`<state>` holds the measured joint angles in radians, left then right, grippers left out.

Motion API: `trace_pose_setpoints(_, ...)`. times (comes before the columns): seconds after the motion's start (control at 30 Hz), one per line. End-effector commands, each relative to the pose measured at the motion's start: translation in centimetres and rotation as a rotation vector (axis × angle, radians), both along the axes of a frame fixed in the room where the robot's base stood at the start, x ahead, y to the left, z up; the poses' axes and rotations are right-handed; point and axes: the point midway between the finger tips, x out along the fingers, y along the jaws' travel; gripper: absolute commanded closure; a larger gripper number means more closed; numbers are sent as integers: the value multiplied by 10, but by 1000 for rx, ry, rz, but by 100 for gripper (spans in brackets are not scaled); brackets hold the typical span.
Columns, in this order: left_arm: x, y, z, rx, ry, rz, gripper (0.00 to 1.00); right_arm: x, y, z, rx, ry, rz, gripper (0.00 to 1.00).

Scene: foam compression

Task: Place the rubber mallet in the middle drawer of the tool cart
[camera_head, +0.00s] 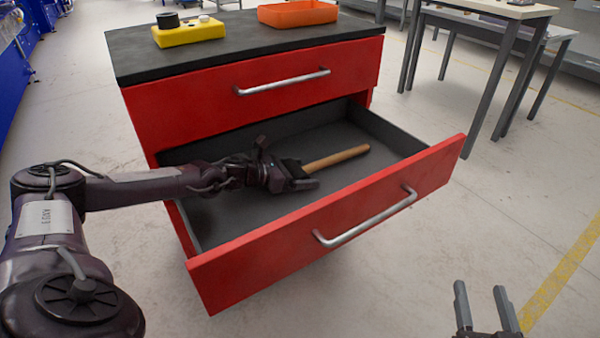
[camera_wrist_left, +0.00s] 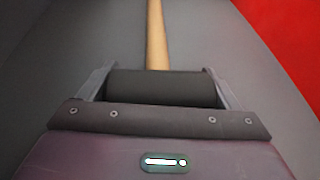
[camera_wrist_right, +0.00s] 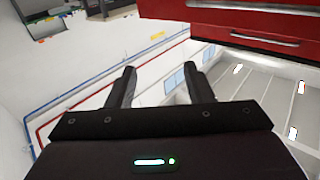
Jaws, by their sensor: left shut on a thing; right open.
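The rubber mallet has a wooden handle (camera_head: 337,158) and a dark head (camera_wrist_left: 160,87). It is inside the pulled-out drawer (camera_head: 325,235) of the red tool cart (camera_head: 250,85), the handle pointing right in the head view. My left gripper (camera_head: 300,178) reaches into the drawer from the left and is shut on the mallet's head, which spans between its fingers in the left wrist view. Whether the mallet touches the drawer floor I cannot tell. My right gripper (camera_head: 483,308) is open and empty, in front of the cart at the lower right; its fingers (camera_wrist_right: 160,88) show apart in the right wrist view.
The drawer above, with its metal handle (camera_head: 283,83), is shut. On the cart's black top stand a yellow block (camera_head: 188,33) with a black ring and an orange tray (camera_head: 298,13). A table (camera_head: 490,10) stands at the back right.

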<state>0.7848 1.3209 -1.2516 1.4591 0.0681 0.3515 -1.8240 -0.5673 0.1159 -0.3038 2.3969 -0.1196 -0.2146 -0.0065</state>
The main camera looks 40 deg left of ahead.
Motion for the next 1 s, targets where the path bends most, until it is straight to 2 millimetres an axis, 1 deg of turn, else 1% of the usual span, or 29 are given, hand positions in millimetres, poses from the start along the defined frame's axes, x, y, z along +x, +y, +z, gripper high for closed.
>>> trace_pose_setpoints(0.3,1,0,0,-2,-5,0,52,1,0,8,13,-33,-1,53)
trace_pose_setpoints(0.33,0,0,-2,0,0,0,12,1,0,9,14,-38,-1,53)
trace_pose_setpoints(0.4,0,0,-2,0,0,0,2,1,0,9,15,-40,-1,53)
trace_pose_setpoints(0.43,0,0,-2,0,0,0,0,1,0,9,15,-40,-1,53)
trace_pose_setpoints(0.77,0,0,1,0,-1,0,0,1,0,8,8,-25,0,53)
trace_pose_setpoints(0.87,-8,5,3,0,2,1,0,-2,0,-13,-23,59,1,53)
trace_pose_setpoints(1.0,-28,16,12,3,2,2,0,-9,0,-43,-75,189,9,53)
